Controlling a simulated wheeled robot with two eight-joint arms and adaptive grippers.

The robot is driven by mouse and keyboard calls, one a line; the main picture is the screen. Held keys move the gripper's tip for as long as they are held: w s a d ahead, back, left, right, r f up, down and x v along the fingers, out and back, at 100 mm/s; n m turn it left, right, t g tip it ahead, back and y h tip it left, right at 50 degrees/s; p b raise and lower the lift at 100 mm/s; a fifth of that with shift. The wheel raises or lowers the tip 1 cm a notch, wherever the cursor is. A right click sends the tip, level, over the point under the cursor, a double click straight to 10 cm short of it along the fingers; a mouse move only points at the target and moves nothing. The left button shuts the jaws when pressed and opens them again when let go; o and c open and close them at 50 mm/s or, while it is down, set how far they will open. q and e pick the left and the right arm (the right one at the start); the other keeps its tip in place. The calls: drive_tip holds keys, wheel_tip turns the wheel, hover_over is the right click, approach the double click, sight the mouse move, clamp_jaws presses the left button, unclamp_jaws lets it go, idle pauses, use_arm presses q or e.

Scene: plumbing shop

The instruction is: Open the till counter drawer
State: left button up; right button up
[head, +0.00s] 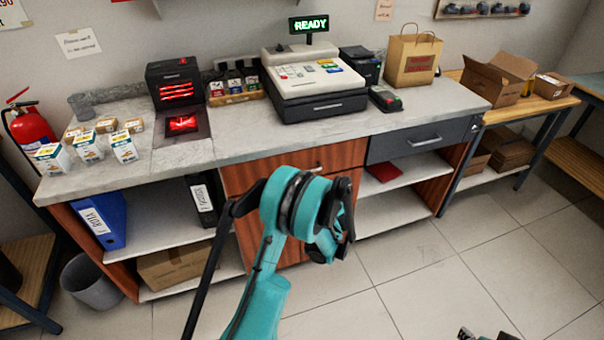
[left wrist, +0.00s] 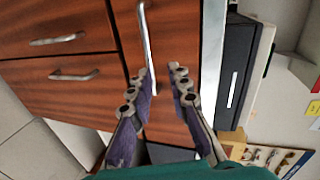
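The handle's end lies near the left-hand finger; contact cannot be told. My right gripper (head: 478,335) barely shows at the bottom edge.
The till (head: 312,85) stands on the counter. A grey drawer (head: 424,140) with its own handle is shut at the right. Two lower wooden fronts with handles (left wrist: 75,75) show in the left wrist view. A bin (head: 92,282) stands at left; the right floor is clear.

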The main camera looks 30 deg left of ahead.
use_arm(q)
drive_tip(key=shift+m+y, duration=0.4)
drive_tip(key=shift+y, duration=0.1)
drive_tip(key=w+a+f, duration=0.1)
drive_tip(key=w+a, duration=0.1)
drive_tip(key=w+a+f+b, duration=0.1)
drive_tip(key=a+f, duration=0.1)
drive_tip(key=w+a+f+b, duration=0.1)
drive_tip(key=w+a, duration=0.1)
drive_tip(key=shift+w+a+f, duration=0.35)
drive_tip(key=shift+f, duration=0.05)
drive_tip(key=shift+t, duration=0.3)
clamp_jaws()
